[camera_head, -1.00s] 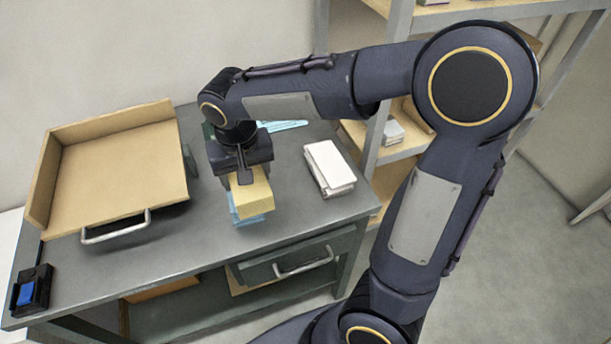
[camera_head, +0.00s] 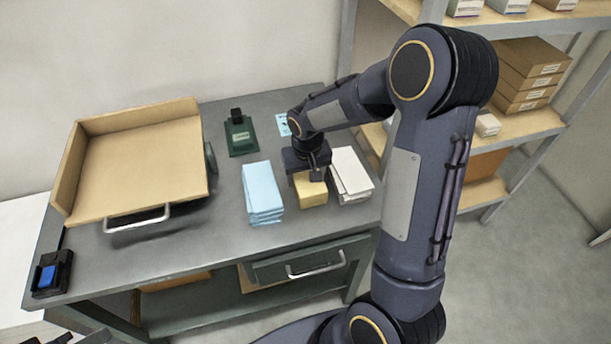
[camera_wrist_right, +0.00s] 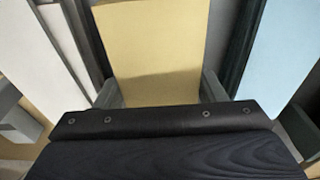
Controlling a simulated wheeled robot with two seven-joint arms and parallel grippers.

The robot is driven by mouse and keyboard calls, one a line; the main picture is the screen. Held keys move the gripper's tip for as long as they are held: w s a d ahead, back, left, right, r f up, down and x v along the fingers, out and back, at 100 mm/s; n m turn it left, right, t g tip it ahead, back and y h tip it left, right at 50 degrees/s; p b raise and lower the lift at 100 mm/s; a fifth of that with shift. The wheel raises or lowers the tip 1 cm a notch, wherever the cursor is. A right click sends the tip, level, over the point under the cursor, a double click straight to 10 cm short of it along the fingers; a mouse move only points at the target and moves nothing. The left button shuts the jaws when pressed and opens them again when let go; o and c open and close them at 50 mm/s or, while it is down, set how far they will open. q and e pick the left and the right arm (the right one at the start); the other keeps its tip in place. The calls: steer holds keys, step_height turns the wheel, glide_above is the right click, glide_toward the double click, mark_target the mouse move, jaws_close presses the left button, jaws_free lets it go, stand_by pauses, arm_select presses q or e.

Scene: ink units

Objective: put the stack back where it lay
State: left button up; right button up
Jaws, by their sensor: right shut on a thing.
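My right gripper (camera_head: 312,174) is shut on a yellow stack (camera_head: 312,194), which sits between its fingers in the right wrist view (camera_wrist_right: 160,45). The yellow stack is low over the table, between a light-blue stack (camera_head: 262,190) and a white stack (camera_head: 352,172). I cannot tell whether it touches the table. In the wrist view the white stack (camera_wrist_right: 30,50) is on the left and the blue stack (camera_wrist_right: 288,50) on the right, both apart from the yellow one. A dark part at the bottom left edge of the head view may be my left gripper; its jaws are unclear.
A tan tray (camera_head: 135,165) with a metal handle stands on the grey table (camera_head: 215,240) at left. A green device (camera_head: 240,136) is behind the blue stack, and a black-and-blue box (camera_head: 50,274) is at the front left corner. Shelves with boxes (camera_head: 525,75) stand at right.

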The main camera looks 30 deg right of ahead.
steer(key=shift+f, duration=0.35)
steer(key=shift+f, duration=0.15)
steer(key=o, duration=1.4)
